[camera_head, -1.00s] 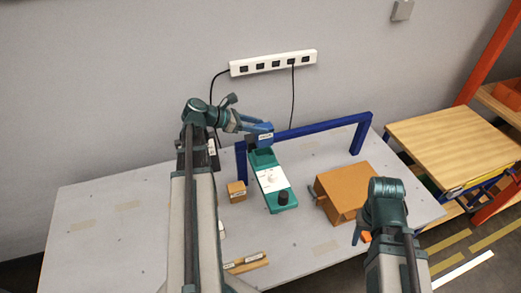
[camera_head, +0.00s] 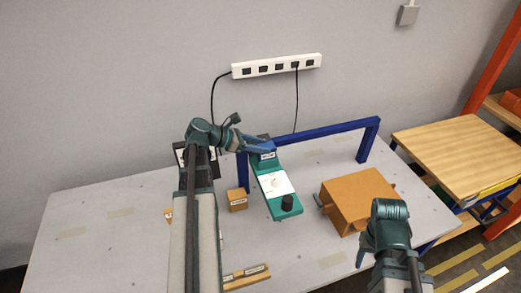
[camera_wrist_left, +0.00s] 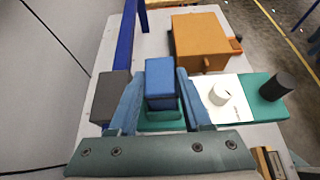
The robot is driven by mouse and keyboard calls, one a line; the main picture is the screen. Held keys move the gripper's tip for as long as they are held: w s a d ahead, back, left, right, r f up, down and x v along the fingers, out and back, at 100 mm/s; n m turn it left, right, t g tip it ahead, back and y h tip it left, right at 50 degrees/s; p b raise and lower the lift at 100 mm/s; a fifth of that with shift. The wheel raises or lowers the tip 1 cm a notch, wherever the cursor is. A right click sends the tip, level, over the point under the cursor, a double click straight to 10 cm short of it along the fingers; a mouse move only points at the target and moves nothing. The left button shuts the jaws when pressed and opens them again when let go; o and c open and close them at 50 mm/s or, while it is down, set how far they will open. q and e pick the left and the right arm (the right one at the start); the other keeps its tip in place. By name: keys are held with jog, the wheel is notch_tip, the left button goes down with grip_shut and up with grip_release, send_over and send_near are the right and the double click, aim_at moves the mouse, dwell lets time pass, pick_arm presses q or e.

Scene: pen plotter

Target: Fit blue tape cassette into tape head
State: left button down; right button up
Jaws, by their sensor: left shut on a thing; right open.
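The blue tape cassette (camera_head: 262,147) is held at the far end of the teal plotter unit (camera_head: 273,185), which has a white top and a black knob. My left gripper (camera_head: 262,152) is shut on the cassette. In the left wrist view the cassette (camera_wrist_left: 160,78) stands upright between the two fingers, with a teal part (camera_wrist_left: 160,117) directly beneath it. I cannot tell whether it is seated in the tape head or just above it. My right gripper (camera_head: 364,256) is open, away from the unit, near the table's front right.
A blue frame bar (camera_head: 325,132) runs behind the unit. An orange-brown box (camera_head: 358,198) stands to the right, and a small wooden block (camera_head: 237,199) to the left. Labelled wooden pieces (camera_head: 247,275) lie in front.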

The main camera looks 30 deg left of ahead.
pick_arm(q)
jog(key=shift+r, duration=0.1)
jog(key=shift+c, duration=1.7)
grip_release()
jog(key=p+v, duration=0.5)
jog(key=v, duration=0.7)
jog(key=shift+p, duration=0.4)
